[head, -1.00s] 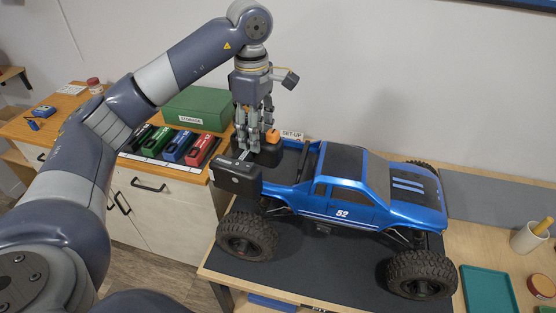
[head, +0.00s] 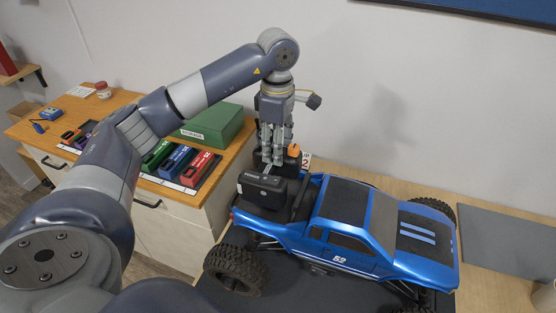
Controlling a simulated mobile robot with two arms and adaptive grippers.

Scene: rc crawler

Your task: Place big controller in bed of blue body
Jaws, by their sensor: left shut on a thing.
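The blue body (head: 385,235) is a truck shell with a black roof and the number 52, on a chassis with large wheels. Its bed is at the left rear, behind the cab. The big controller (head: 262,190) is a black box over the bed and hides much of it. My left gripper (head: 274,160) points down from above, behind the box, and is shut on the controller; its grip is partly hidden. I cannot tell whether the box touches the bed floor. My right gripper is not in view.
A green storage box (head: 215,126) and a tray with green, blue and red packs (head: 200,170) stand on the wooden cabinet at left. An orange-topped item (head: 294,150) is close behind the gripper. A grey mat (head: 510,240) lies clear at right.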

